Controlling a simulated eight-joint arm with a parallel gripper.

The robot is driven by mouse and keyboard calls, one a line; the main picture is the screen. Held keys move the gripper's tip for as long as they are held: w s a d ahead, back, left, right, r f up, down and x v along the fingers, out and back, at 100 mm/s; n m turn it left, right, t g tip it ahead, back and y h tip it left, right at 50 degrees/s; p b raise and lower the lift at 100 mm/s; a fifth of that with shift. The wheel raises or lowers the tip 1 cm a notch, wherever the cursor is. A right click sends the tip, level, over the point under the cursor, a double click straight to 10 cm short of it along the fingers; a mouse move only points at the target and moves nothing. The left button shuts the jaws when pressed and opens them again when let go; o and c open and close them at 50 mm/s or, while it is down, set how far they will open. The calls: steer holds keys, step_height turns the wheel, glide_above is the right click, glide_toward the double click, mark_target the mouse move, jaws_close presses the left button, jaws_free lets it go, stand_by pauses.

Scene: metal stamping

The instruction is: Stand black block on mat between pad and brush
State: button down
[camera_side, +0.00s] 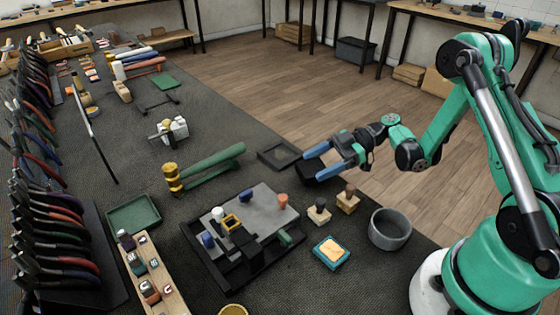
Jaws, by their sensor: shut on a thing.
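My gripper (316,164) has blue fingers and is shut on the black block (312,166). It holds the block near the table's right edge, beside a shallow black square tray; whether the block touches the table is hard to tell. The fingers partly cover the block. A pad with a blue rim and yellow top (331,253) lies on the dark mat (295,270), nearer the camera. I cannot tell which is the brush.
A grey round bowl (389,230) stands right of the pad. A black tray (225,276) with a grey plate (262,213) and several small tools lies to the left. The shallow square tray (262,156) and a green-handled hammer (212,163) lie farther back. Bare mat lies around the pad.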

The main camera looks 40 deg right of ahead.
jaws_free()
steer(key=v, duration=0.7)
steer(key=s+a+r+m+t+h, duration=0.2)
steer(key=s+a+r+m+h, duration=0.2)
steer(key=a+r+m+h, duration=0.5)
steer(key=shift+a+r+m+h, duration=0.35)
steer(key=shift+a+m+h, duration=0.25)
steer(key=shift+m+h, duration=1.55)
steer(key=shift+s, duration=0.15)
